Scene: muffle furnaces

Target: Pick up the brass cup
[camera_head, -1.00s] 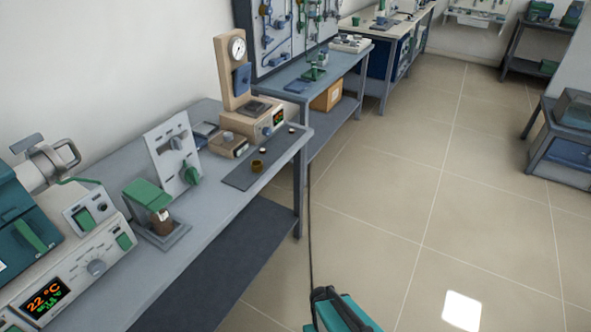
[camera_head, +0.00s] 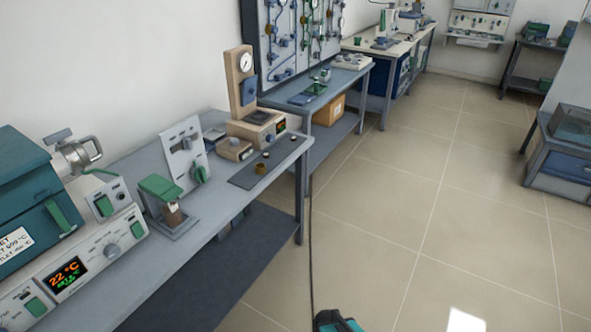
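A beige press with a gauge (camera_head: 245,95) stands behind the mat. A white panel (camera_head: 184,150), a green-topped device (camera_head: 162,200) and a teal furnace (camera_head: 28,210) stand along the bench. A teal object (camera_head: 336,321) and cable are on the floor; the floor to the right is clear.

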